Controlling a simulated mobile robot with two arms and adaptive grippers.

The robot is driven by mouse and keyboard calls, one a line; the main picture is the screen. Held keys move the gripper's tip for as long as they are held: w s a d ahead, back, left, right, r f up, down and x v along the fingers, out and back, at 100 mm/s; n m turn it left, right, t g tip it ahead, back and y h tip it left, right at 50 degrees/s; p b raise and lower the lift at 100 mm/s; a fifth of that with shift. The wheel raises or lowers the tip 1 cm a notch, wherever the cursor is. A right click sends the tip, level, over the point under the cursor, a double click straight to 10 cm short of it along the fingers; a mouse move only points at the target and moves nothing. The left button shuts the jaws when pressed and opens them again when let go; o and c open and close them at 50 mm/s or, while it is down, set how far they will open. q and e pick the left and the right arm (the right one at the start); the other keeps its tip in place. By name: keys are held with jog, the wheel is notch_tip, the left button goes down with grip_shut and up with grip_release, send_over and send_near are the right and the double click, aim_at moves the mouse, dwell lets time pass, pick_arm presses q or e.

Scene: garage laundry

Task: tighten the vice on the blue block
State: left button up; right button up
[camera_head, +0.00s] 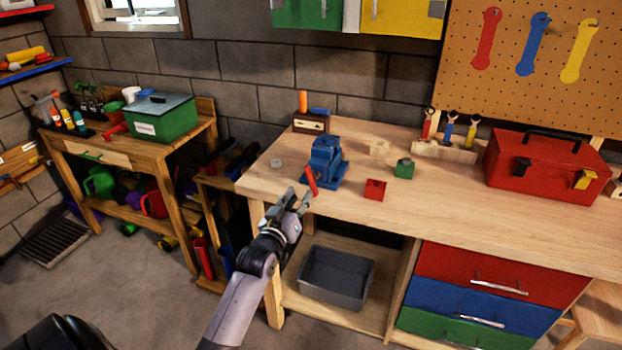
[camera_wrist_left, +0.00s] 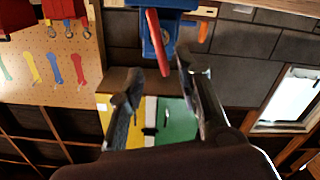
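The blue vice (camera_head: 327,165) stands at the front left of the wooden workbench. Its red handle (camera_head: 311,180) slants off the front. A darker blue piece (camera_head: 325,145) shows at the vice's top; I cannot clearly tell the blue block from the jaws. My left gripper (camera_head: 299,198) is just in front of and below the handle. In the left wrist view its fingers (camera_wrist_left: 160,68) are apart and empty, with the red handle (camera_wrist_left: 157,42) ahead of the gap between them. I see no clear contact. My right gripper is not in view.
On the workbench (camera_head: 450,213), a red block (camera_head: 374,190), a green block (camera_head: 404,169) and a wooden block (camera_head: 379,148) lie right of the vice. A red toolbox (camera_head: 540,168) is further right. A grey bin (camera_head: 336,276) sits on the shelf below.

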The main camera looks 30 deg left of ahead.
aim_at(309, 181)
pick_arm(q)
jog(key=x, duration=0.9)
jog(key=shift+s, duration=0.1)
grip_shut()
